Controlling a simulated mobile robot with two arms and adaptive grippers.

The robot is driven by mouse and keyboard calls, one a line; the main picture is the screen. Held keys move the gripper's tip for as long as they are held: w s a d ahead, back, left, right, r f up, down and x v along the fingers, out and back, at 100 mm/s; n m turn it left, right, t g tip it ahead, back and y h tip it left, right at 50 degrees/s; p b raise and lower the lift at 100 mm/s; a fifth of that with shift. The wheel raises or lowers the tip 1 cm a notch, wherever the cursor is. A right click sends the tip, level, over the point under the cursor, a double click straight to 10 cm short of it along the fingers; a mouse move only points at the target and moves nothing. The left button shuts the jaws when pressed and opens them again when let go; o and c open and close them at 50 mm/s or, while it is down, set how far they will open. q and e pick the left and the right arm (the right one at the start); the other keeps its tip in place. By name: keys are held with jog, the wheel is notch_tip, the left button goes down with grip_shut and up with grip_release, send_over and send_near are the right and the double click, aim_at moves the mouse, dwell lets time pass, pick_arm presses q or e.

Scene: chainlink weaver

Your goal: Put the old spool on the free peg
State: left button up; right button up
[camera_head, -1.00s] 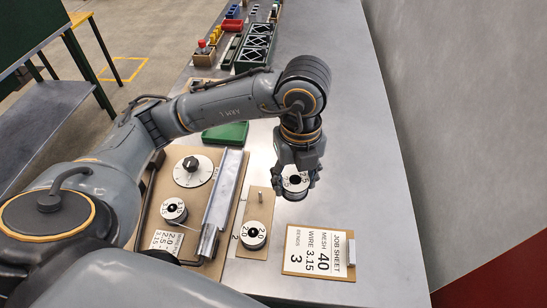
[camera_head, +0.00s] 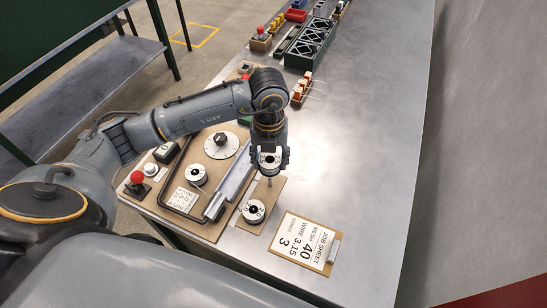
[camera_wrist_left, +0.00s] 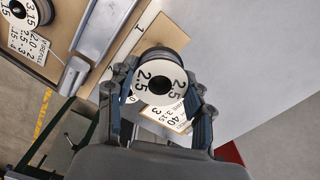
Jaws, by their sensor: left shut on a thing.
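My left gripper (camera_head: 268,164) is shut on a spool (camera_head: 267,158) with a white face, held above the peg board. In the left wrist view the held spool (camera_wrist_left: 160,86) reads 2.5 and sits between the two fingers (camera_wrist_left: 161,100). The small brown peg board (camera_head: 272,205) has a bare peg (camera_head: 270,182) at its far end, just below the gripper. The spool's underside is hidden, so I cannot tell whether it touches the peg. A spool marked 2.0 (camera_head: 253,211) sits at the board's near end. My right gripper is out of view.
Left of the peg board is a machine panel with a spool marked 3.15 (camera_head: 197,175), a dial (camera_head: 221,145) and a metal bar (camera_head: 230,190). A job sheet (camera_head: 303,243) lies to the right.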

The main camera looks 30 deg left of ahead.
aim_at(270, 178)
pick_arm(q)
jog(key=shift+a+f+b, duration=0.15)
jog(key=shift+f+b, duration=0.2)
jog(key=shift+f, duration=0.7)
jog(key=shift+f+b, duration=0.8)
notch_tip(270, 178, down, 4)
jog(key=shift+r+b, duration=0.25)
jog(key=shift+b, duration=0.95)
jog(key=shift+f+b, duration=0.65)
jog(key=shift+f, duration=0.1)
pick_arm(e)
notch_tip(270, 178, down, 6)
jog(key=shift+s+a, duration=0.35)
pick_arm(q)
jog(key=o, duration=1.4)
jog(key=shift+c, duration=0.2)
jog(key=shift+o, duration=0.9)
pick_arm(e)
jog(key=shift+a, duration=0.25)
